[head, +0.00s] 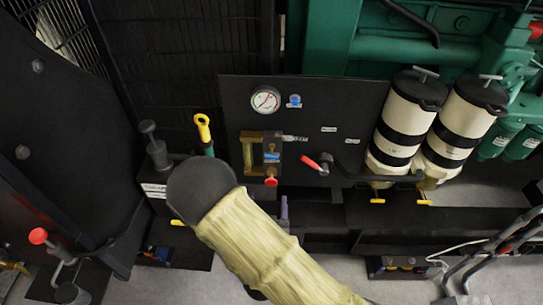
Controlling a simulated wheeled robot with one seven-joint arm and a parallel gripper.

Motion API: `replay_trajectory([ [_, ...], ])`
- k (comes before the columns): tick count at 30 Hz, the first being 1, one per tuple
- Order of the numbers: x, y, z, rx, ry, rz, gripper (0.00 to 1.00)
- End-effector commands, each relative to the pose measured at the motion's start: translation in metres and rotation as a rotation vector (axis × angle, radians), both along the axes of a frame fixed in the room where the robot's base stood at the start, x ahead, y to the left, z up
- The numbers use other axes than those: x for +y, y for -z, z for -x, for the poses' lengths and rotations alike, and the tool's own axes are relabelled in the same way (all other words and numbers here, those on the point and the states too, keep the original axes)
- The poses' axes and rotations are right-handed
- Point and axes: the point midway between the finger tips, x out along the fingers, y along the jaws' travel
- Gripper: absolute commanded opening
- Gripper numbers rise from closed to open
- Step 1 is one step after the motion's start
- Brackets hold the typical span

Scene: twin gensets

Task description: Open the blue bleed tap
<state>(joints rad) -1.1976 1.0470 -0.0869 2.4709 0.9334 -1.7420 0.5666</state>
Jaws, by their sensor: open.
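A small blue tap (294,101) sits on the upright black panel (350,100), just right of a round white pressure gauge (265,100). It is small in the head view, and I cannot tell its exact setting. My arm, in a tan sleeve, reaches up from the bottom edge to a black rounded joint left of and below the panel. My gripper's fingers do not show; they are hidden behind the arm or out of the picture. The visible part of my arm is clear of the blue tap in the picture.
Below the gauge is a brass fitting with a red knob (271,182). A red-handled lever (311,162) is right of it. Two white-and-black filter canisters (403,120) stand at right. A yellow-looped dipstick (203,127) and a black-handled post (155,150) rise at left.

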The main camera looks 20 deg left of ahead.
Motion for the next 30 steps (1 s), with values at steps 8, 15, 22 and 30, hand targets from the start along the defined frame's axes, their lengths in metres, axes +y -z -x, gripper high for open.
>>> replay_trajectory([
  [8, 0.0, -0.001, -0.003, 0.002, 0.002, -0.001, 0.7],
  [15, 0.006, -0.002, -0.029, 0.001, 0.004, -0.002, 0.7],
  [22, 0.015, -0.002, -0.069, 0.002, 0.004, -0.002, 0.7],
  [30, 0.027, -0.002, -0.115, 0.002, 0.003, -0.001, 0.7],
])
